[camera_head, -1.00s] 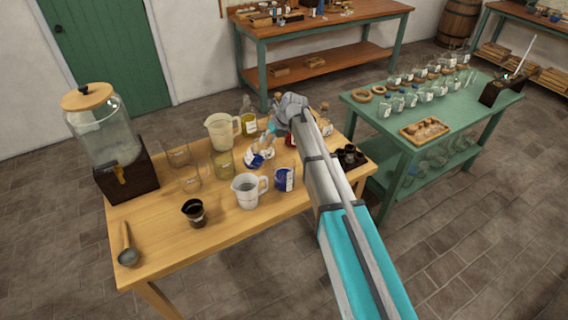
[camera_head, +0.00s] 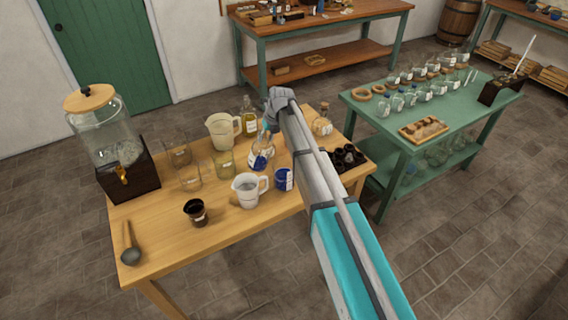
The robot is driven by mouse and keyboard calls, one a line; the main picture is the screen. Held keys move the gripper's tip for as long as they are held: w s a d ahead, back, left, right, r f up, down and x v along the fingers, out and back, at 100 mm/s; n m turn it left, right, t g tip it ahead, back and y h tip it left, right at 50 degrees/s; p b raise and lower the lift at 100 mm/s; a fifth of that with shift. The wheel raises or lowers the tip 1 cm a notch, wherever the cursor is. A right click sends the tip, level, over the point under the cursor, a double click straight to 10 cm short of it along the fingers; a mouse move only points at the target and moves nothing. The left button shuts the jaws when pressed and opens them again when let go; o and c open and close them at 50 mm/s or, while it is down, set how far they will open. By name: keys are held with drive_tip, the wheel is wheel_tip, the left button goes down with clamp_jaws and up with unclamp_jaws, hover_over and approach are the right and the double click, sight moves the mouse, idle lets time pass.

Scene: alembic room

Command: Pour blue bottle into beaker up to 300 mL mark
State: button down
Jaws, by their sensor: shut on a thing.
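A clear glass bottle with blue contents and a white label (camera_head: 260,158) is at the middle of the wooden table, nearly upright. My gripper (camera_head: 267,132) is at its upper part and shut on it; my arm partly hides the grip. I cannot tell whether its base touches the table. Several clear glass vessels that look like beakers stand left of it, one (camera_head: 223,166) nearest the bottle and another (camera_head: 190,179) farther left. I cannot make out a 300 mL mark or their fill levels.
A white handled jug (camera_head: 248,190) and a blue labelled container (camera_head: 284,179) stand close in front of the bottle. A cream pitcher (camera_head: 221,132) and a yellow bottle (camera_head: 249,117) stand behind. A dark cup (camera_head: 195,212) is at front left.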

drive_tip(key=shift+w+a+r+h+p, duration=0.25)
drive_tip(key=shift+a+h+p, duration=0.15)
drive_tip(key=shift+a, duration=0.15)
drive_tip(key=shift+w+a+r+g+h+p, duration=0.15)
drive_tip(key=shift+a+g+h+p, duration=0.3)
drive_tip(key=shift+a+h, duration=0.55)
drive_tip(key=shift+d, duration=0.15)
